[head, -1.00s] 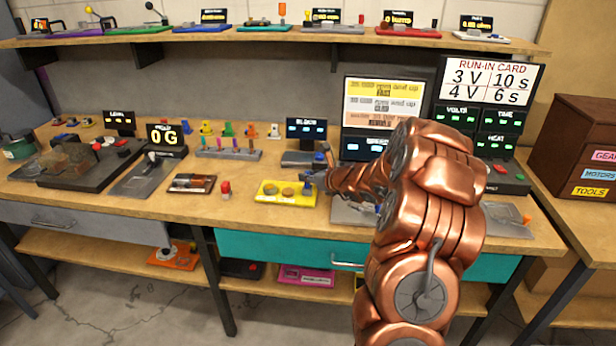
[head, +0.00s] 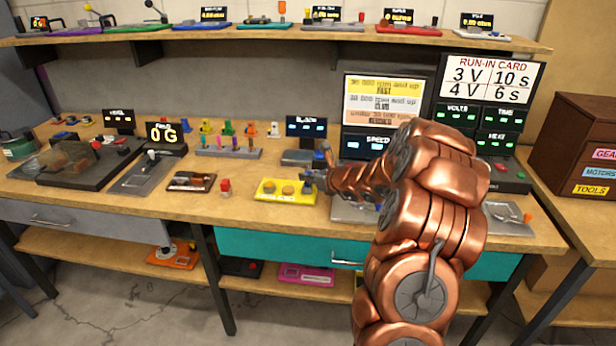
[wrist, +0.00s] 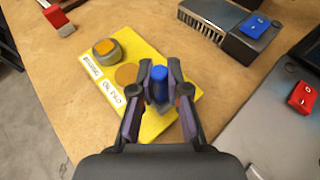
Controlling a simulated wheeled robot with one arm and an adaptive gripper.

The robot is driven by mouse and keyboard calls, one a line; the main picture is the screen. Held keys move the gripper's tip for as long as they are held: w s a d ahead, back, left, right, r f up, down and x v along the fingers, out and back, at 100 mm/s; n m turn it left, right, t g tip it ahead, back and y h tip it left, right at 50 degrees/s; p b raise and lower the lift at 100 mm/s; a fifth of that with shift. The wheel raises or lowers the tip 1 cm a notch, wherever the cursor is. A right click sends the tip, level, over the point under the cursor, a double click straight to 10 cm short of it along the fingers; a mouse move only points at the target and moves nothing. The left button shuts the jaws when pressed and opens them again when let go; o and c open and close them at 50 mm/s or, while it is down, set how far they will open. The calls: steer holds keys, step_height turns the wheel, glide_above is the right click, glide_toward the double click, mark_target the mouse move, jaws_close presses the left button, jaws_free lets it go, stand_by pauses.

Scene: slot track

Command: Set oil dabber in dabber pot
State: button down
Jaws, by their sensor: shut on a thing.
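A blue-topped upright piece (wrist: 159,84), apparently the oil dabber, is between my gripper's fingers (wrist: 160,92) in the wrist view. My gripper is shut on it, over the right end of the yellow board (wrist: 152,124). Below it is a dark bluish shape, partly hidden by the fingers; I cannot tell whether this is the dabber pot or whether the dabber is inside it. The board carries a flat orange disc (wrist: 126,74), a grey round container with an orange top (wrist: 106,50) and white labels. In the head view my gripper (head: 314,178) is at the right end of the board (head: 272,197).
A grey block with a blue switch (wrist: 255,26) stands beyond the board. A grey plate with a red switch (wrist: 302,98) lies to the right. Bare wood lies around the board.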

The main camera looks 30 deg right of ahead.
steer(key=c, duration=1.1)
jaws_free()
steer(key=v, duration=1.2)
